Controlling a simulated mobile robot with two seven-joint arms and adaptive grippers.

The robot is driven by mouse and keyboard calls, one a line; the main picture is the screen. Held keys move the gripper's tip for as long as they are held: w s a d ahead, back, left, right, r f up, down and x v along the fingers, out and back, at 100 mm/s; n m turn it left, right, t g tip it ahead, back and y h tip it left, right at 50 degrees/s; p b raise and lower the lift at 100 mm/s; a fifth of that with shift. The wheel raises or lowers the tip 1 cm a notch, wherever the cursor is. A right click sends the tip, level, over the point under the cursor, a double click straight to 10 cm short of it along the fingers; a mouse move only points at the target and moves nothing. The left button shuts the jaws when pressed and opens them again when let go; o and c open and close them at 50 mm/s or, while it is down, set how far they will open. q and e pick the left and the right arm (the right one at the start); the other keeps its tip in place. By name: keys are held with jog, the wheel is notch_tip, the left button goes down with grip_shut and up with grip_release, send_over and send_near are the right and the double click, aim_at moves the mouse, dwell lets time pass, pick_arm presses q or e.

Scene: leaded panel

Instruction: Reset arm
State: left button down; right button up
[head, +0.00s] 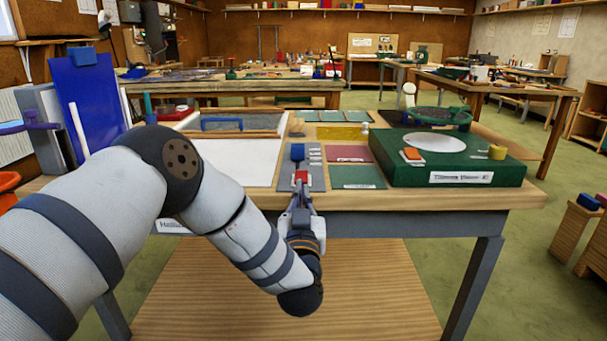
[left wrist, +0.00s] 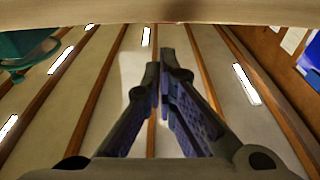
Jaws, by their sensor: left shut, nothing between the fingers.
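My left arm comes in from the left of the head view and bends down in front of the workbench (head: 500,199). My left gripper (head: 301,192) is at the bench's front edge, pointing up, with its fingers together and nothing held. It also shows in the left wrist view (left wrist: 162,75), with its two dark fingers closed against a background of ceiling beams and bright lamps. My right gripper is not in view.
A green box (head: 450,165) with a white disc stands on the bench's right. A white sheet (head: 235,162) lies left of the grey board. Coloured sheets (head: 358,176) lie between board and box. A blue panel (head: 88,100) stands at far left.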

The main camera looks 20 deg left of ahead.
pick_arm(q)
jog(key=shift+f+v, duration=0.25)
jog(key=shift+v, duration=0.85)
jog(key=shift+d, duration=0.1)
